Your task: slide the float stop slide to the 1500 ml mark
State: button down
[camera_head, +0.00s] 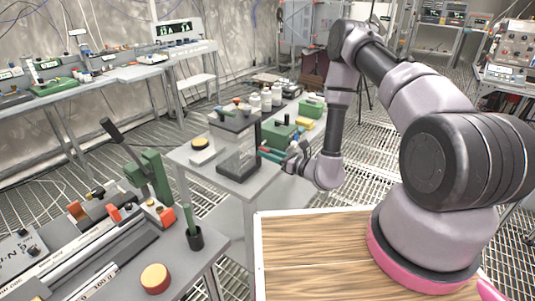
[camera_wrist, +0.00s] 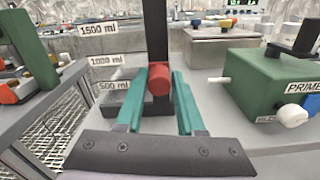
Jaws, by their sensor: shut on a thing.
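The float stop slide shows as a red knob (camera_wrist: 159,82) on a black upright post (camera_wrist: 156,35) in the wrist view. My gripper (camera_wrist: 162,76) has its two teal fingers shut on the knob, one on each side. White labels for 1500 ml (camera_wrist: 98,29), 1000 ml (camera_wrist: 106,60) and 500 ml (camera_wrist: 113,86) stand left of the post. In the picture the knob sits close to the 500 ml label, well below 1500 ml.
A grey box (camera_wrist: 222,48) stands behind. White bottles (camera_head: 266,100) and a green box (camera_head: 278,136) are behind the tank. A lever press (camera_head: 150,170) is at left.

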aim_at(259, 130)
jog(key=shift+s, duration=0.15)
notch_tip(259, 130, up, 8)
jog(key=shift+f, duration=0.1)
dwell(0.4)
jog(key=c, duration=0.6)
grip_release()
jog(key=v, duration=1)
jog(key=shift+s+d, duration=0.25)
jog(key=shift+s, duration=0.05)
